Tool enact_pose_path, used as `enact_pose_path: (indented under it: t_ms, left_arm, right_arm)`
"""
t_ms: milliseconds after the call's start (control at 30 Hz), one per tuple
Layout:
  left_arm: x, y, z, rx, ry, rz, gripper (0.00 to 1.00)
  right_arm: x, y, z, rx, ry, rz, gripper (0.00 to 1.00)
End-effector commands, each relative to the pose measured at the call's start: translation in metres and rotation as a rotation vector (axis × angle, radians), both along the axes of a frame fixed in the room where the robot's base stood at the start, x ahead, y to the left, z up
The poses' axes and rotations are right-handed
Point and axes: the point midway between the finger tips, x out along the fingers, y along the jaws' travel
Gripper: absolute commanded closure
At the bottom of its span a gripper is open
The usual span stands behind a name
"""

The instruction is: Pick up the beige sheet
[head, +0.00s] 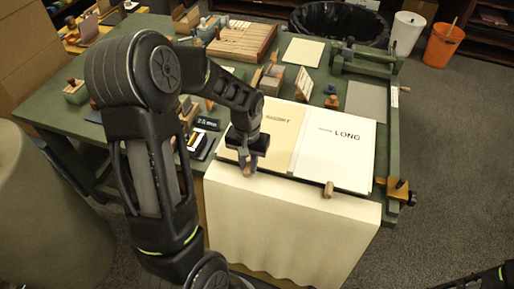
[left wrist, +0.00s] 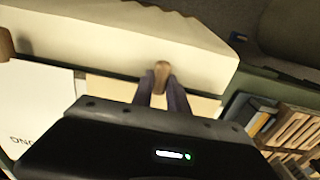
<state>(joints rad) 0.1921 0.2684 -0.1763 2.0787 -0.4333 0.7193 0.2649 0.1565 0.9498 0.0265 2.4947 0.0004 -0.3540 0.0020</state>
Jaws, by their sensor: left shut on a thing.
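My left gripper (head: 248,164) is shut on this peg, and the peg's end shows between the fingertips in the left wrist view (left wrist: 160,88). The sheet looks level with the table; I cannot tell whether it is lifted. My right gripper is out of view.
A cream panel (head: 290,225) hangs below the front edge. Small wooden stands and a dark label block (head: 207,123) crowd the left. A clamp (head: 399,191) sits at the right corner.

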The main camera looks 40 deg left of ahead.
Motion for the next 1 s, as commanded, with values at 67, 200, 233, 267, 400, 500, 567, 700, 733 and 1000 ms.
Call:
enact_pose_path:
  t_ms: [67, 200, 233, 267, 400, 500, 567, 700, 733, 1000]
  left_arm:
    - [0.000, 0.000, 0.000, 0.000, 0.000, 0.000, 1.00]
    - [0.000, 0.000, 0.000, 0.000, 0.000, 0.000, 1.00]
    - [0.000, 0.000, 0.000, 0.000, 0.000, 0.000, 1.00]
    - [0.000, 0.000, 0.000, 0.000, 0.000, 0.000, 1.00]
    - [0.000, 0.000, 0.000, 0.000, 0.000, 0.000, 1.00]
    - [0.000, 0.000, 0.001, 0.000, -0.001, 0.000, 1.00]
    - [0.000, 0.000, 0.003, 0.000, -0.001, 0.000, 1.00]
    - [0.001, 0.000, 0.018, 0.000, -0.004, 0.000, 1.00]
    - [0.001, 0.000, 0.022, 0.000, -0.004, 0.000, 1.00]
    - [0.001, 0.000, 0.075, 0.001, -0.006, 0.000, 1.00]
  right_arm:
    - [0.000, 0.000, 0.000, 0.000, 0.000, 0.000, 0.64]
    - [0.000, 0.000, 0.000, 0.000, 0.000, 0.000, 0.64]
    - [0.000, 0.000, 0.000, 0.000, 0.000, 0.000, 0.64]
    - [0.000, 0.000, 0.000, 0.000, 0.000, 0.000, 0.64]
    - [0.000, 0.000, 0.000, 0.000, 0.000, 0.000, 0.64]
    - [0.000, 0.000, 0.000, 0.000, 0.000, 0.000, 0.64]
    - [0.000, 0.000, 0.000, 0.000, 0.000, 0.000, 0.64]
    - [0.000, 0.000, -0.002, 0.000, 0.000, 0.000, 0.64]
    - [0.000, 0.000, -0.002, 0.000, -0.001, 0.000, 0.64]
    - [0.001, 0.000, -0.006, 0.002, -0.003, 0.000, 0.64]
